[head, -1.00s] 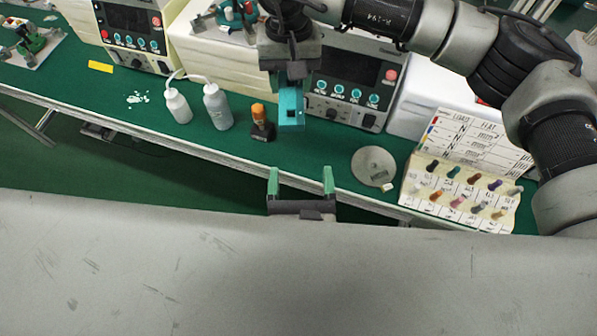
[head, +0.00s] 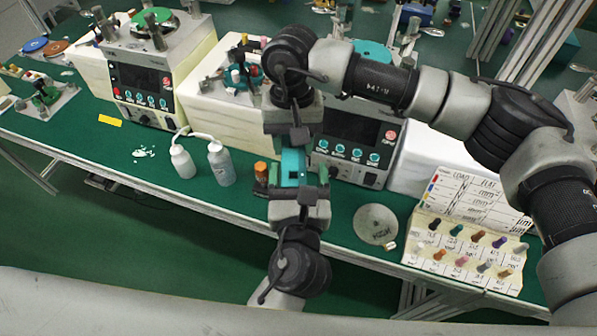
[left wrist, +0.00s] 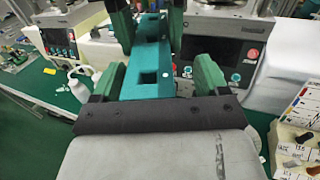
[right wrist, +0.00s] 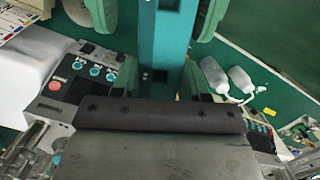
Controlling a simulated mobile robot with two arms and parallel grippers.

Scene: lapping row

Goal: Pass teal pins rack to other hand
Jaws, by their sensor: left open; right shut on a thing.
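The teal pins rack (head: 292,162) is a narrow teal bar with square holes, held upright above the bench. My right gripper (head: 291,140) is shut on its upper part. My left gripper (head: 297,184) is open around its lower end, coming from below. In the left wrist view the rack (left wrist: 147,82) lies between my left fingers, with a clear gap at the right finger. In the right wrist view the rack (right wrist: 165,40) runs out between the spread left fingers. No pins show in it.
Below on the green bench are two grey bottles (head: 220,165), an orange-capped bottle (head: 261,172), a round grey plate (head: 376,224) and a labelled card stand with coloured pegs (head: 465,245). Lapping machines (head: 350,145) stand close behind the grippers.

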